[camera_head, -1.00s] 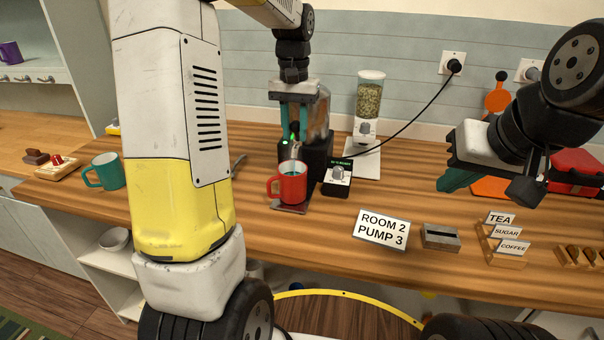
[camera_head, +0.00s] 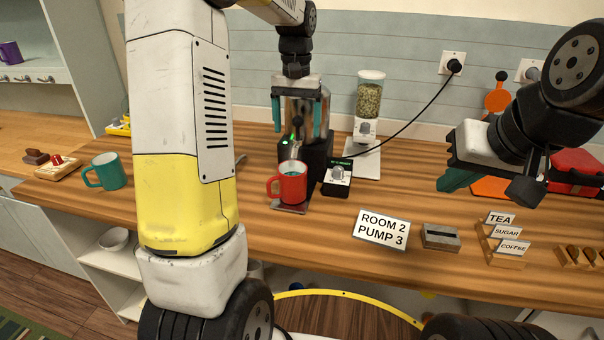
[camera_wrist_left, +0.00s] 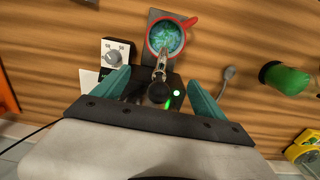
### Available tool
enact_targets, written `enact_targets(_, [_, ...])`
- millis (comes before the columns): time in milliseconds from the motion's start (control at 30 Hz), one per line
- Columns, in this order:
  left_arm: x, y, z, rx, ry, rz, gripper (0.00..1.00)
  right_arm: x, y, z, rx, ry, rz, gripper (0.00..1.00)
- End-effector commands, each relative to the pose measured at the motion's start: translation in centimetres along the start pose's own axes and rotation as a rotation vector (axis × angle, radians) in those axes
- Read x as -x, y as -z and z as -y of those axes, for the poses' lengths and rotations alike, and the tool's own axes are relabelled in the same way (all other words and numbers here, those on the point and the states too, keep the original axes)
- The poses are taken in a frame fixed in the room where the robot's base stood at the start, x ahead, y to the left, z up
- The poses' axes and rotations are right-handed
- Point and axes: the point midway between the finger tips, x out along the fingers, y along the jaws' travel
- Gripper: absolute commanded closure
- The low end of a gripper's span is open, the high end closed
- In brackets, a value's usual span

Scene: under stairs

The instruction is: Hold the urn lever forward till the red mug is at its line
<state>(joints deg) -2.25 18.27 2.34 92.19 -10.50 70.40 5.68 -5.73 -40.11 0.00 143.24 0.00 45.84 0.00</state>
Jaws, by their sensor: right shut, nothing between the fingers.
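The red mug (camera_head: 291,184) stands upright on the plate under the urn's spout. In the left wrist view the red mug (camera_wrist_left: 165,38) holds bluish-green liquid; I cannot make out its line. The urn (camera_head: 318,156) has a silver body and black base, partly hidden by my left gripper. My left gripper (camera_head: 297,116) is open, its teal fingers spread on either side of the lever's black knob. In the left wrist view the lever knob (camera_wrist_left: 158,92) sits between the fingers, apart from both. My right gripper (camera_head: 452,182) is shut and empty, above the counter at the right.
A dial box (camera_head: 337,176) stands right of the mug, with a jar dispenser (camera_head: 369,100) behind. A teal mug (camera_head: 106,172) is at the left. The ROOM 2 PUMP 3 sign (camera_head: 382,229) and a slotted block (camera_head: 441,236) stand in front. A black cord runs to the wall socket.

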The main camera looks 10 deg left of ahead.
Motion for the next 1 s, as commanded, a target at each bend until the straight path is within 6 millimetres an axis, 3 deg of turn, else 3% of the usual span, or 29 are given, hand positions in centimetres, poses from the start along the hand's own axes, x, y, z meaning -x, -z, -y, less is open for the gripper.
enact_targets(367, [0.2,-0.1,0.0,0.0,0.0,0.002,0.09,0.0,0.0,0.0,0.0,0.0,0.0,1.0])
enact_targets(1000, [7.4,0.0,0.0,0.0,-0.001,0.002,0.09,0.0,0.0,0.0,0.0,0.0,0.0,1.0])
